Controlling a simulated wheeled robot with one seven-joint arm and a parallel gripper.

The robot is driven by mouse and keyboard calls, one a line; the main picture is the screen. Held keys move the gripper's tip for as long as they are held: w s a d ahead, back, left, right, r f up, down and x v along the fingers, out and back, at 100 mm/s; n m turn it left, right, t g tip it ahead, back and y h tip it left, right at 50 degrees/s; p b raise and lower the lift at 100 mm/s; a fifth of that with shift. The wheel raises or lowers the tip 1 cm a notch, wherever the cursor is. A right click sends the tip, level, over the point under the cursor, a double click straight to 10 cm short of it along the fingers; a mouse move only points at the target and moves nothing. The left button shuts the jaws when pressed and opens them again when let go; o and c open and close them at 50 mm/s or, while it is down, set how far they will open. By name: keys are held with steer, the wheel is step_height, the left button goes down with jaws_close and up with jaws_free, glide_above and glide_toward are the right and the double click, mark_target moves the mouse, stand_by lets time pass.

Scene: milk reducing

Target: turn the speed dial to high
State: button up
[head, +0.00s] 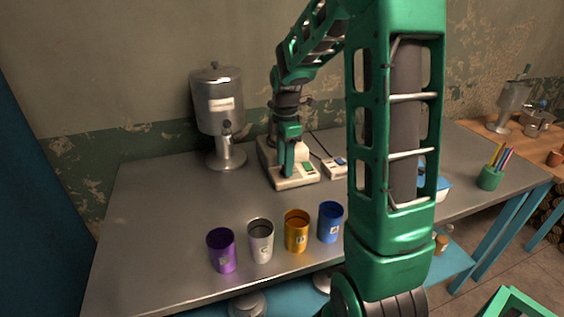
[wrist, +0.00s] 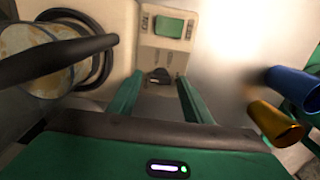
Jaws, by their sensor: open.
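A cream machine base (head: 293,183) stands on the grey table, with a green rectangular panel (head: 309,168) on its top. In the wrist view the same green panel (wrist: 169,27) has small markings on both sides. A small dark dial (wrist: 160,76) sits on the cream surface near this panel; its setting is too small to read. My gripper (head: 287,172) is over the base and hides the dial in the head view. In the wrist view my gripper (wrist: 159,80) is open, its green fingers to either side of the dial; contact cannot be told.
A metal dispenser (head: 218,105) stands left of the machine. Purple (head: 222,252), silver (head: 261,243), orange (head: 297,233) and blue (head: 330,222) cups line the front. A small white box (head: 335,168) with a cable is close on the right. Table at left is clear.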

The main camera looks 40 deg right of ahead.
steer(key=c, duration=1.1)
steer(key=shift+o, duration=0.2)
